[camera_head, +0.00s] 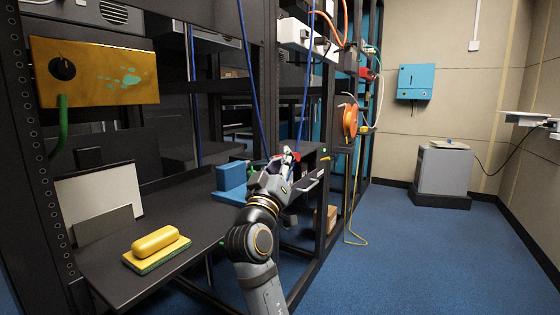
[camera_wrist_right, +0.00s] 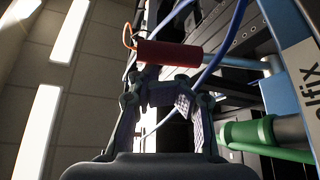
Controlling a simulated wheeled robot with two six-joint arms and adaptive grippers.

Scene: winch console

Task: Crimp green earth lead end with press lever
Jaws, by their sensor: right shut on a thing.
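My right gripper (camera_head: 284,160) is at the far end of the dark shelf, beside the blue press (camera_head: 231,178). In the right wrist view its fingers (camera_wrist_right: 165,90) are closed at the red grip of the press lever (camera_wrist_right: 170,53), whose metal rod runs right toward the blue press body (camera_wrist_right: 291,60). The exact contact is partly hidden by the fingers. A green sleeve-like end (camera_wrist_right: 248,132) with a green lead (camera_wrist_right: 275,153) below it lies to the right of the fingers, at a grey cylindrical part. My left gripper is out of view.
A yellow block on a green-edged pad (camera_head: 156,246) sits on the near shelf (camera_head: 120,275). A brass panel with a dark knob (camera_head: 95,72) and green cable is at upper left. Blue cables (camera_head: 250,80) hang near my right gripper. The blue floor at right is open.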

